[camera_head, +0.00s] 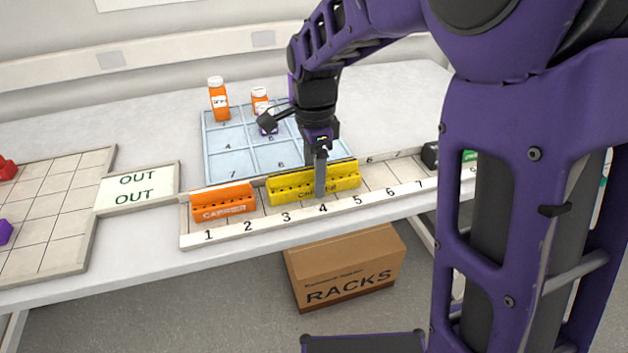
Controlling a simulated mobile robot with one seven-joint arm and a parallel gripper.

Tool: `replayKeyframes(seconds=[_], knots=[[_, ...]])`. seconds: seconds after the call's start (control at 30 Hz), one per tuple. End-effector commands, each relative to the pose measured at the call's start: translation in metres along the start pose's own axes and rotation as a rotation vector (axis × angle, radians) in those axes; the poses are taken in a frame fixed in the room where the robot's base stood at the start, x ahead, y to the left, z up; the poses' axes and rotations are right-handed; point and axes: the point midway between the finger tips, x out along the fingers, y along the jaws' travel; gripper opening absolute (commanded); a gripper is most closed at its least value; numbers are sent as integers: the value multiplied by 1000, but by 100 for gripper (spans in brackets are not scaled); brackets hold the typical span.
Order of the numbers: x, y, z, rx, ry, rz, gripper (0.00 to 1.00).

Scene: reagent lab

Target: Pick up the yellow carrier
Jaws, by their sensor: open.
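The yellow carrier (290,191) is a long block with a row of holes along its face. It sits in the numbered strip behind the numbers 3 and 4. My gripper (320,180) points down at the carrier's right half. One finger shows in front of the carrier's near face. The other finger is mostly hidden behind the carrier, so the jaws appear to straddle it. The jaws are open. I cannot tell whether the fingers touch it.
An orange carrier (222,203) stands left of the yellow one. The numbered strip (260,231) runs along the table's front. Orange bottles (218,100) stand on the blue grid (228,142) behind. An OUT sign (138,188) and a tiled tray (75,185) lie left. A RACKS box (345,268) is below.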

Motion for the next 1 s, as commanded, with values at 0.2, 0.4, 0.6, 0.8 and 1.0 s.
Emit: replayKeyframes(seconds=[0.2,0.4,0.6,0.8,1.0], knots=[[0,0,0,0,0,0,50],[-1,0,0,0,0,0,14],[-1,0,0,0,0,-1,0],[-3,0,0,0,0,-1,0],[-30,-1,0,-1,0,-4,0]])
